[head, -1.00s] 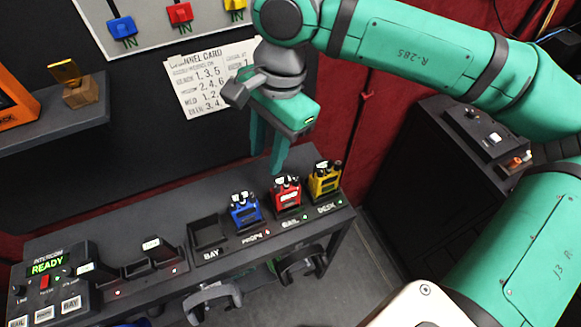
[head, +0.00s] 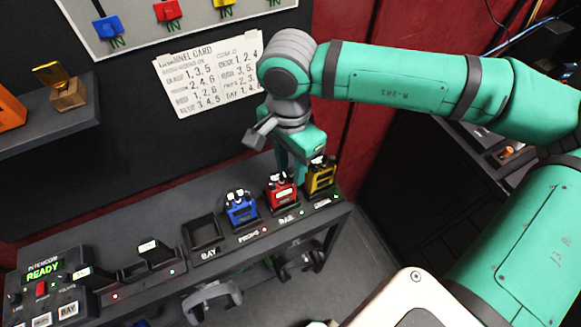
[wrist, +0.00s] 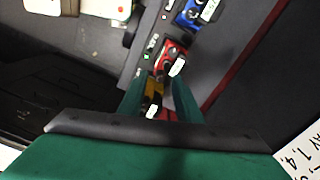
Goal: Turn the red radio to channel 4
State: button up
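The red radio (head: 281,200) stands in its slot on the dark bench, between the blue radio (head: 240,211) and the yellow radio (head: 320,180). In the wrist view the red radio (wrist: 168,50) lies just beyond my fingertips, partly covered. My gripper (head: 292,172) points down just behind and above the red and yellow radios. Its two fingers are apart, with part of the yellow radio (wrist: 153,88) showing between them in the wrist view (wrist: 158,85). I cannot tell whether a finger touches a radio. The red radio's channel setting is too small to read.
An empty slot (head: 204,232) marked BAY lies left of the blue radio. The intercom panel (head: 45,282) reads READY at the far left. A channel card (head: 208,75) with number lists hangs on the wall behind. Headsets (head: 212,298) hang below the bench.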

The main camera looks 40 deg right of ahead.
jog(key=shift+f, duration=0.55)
grip_shut()
jog(key=shift+m, duration=1.5)
